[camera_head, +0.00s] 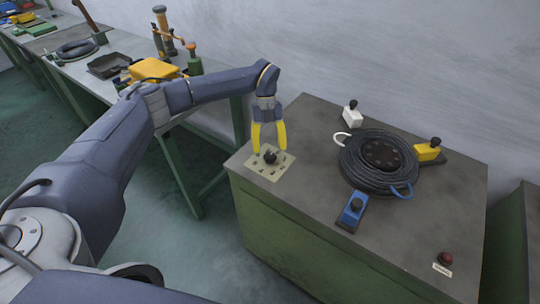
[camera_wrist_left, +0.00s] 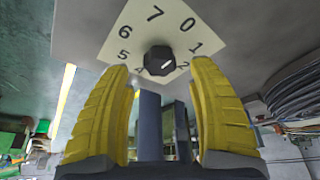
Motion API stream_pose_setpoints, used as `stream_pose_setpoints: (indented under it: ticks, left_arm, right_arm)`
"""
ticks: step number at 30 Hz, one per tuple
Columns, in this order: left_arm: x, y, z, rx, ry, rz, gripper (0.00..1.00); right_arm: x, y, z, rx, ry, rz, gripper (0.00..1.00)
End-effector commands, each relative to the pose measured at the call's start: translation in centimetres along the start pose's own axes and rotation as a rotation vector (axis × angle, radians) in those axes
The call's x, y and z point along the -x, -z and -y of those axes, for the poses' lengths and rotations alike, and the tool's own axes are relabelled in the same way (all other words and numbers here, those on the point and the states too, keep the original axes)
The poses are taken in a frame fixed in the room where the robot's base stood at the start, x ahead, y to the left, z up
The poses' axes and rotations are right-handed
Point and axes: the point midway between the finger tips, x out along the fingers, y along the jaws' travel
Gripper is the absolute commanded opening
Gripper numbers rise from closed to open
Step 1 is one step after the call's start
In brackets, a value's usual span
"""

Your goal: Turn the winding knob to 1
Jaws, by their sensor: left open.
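The winding knob (camera_head: 270,157) is a small black knob on a cream dial plate (camera_head: 258,167) at the near left corner of the machine top. In the left wrist view the knob (camera_wrist_left: 158,58) stands in a ring of numbers on the plate (camera_wrist_left: 133,25); 5, 6, 7, 0, 1 and 2 are readable. A short white mark on the knob lies on its right side, but its exact number is unclear. My left gripper (camera_head: 269,149) is open, yellow fingers pointing down on either side of the knob. In the wrist view its fingertips (camera_wrist_left: 161,66) stand apart from the knob.
A black cable coil (camera_head: 372,160) lies right of the dial, with white (camera_head: 352,113), yellow (camera_head: 430,151) and blue (camera_head: 352,212) clamp-like parts around it. A red button (camera_head: 445,258) is near the front right corner. The top between dial and coil is clear.

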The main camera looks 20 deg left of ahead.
Motion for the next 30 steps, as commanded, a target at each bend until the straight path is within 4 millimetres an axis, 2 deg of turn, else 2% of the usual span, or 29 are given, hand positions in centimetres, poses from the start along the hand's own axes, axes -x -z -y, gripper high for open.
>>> stream_pose_setpoints:
  ticks: [3, 9, 23, 30]
  left_arm:
    - [-1.6, 0.0, 0.0, -0.001, 0.000, -0.002, 0.59]
    - [-3.0, 0.0, 0.0, 0.000, 0.000, 0.000, 0.59]
    - [-3.5, 0.0, 0.0, 0.000, 0.001, 0.000, 0.60]
    - [-3.5, 0.0, 0.0, 0.000, 0.001, 0.000, 0.33]
  right_arm:
    - [0.0, 0.0, 0.0, 0.000, 0.000, 0.000, 0.49]
    - [0.0, 0.0, 0.0, 0.000, 0.000, 0.000, 0.49]
    - [0.0, 0.0, 0.0, 0.000, 0.000, 0.000, 0.49]
    - [0.0, 0.0, 0.0, 0.000, 0.000, 0.000, 0.49]
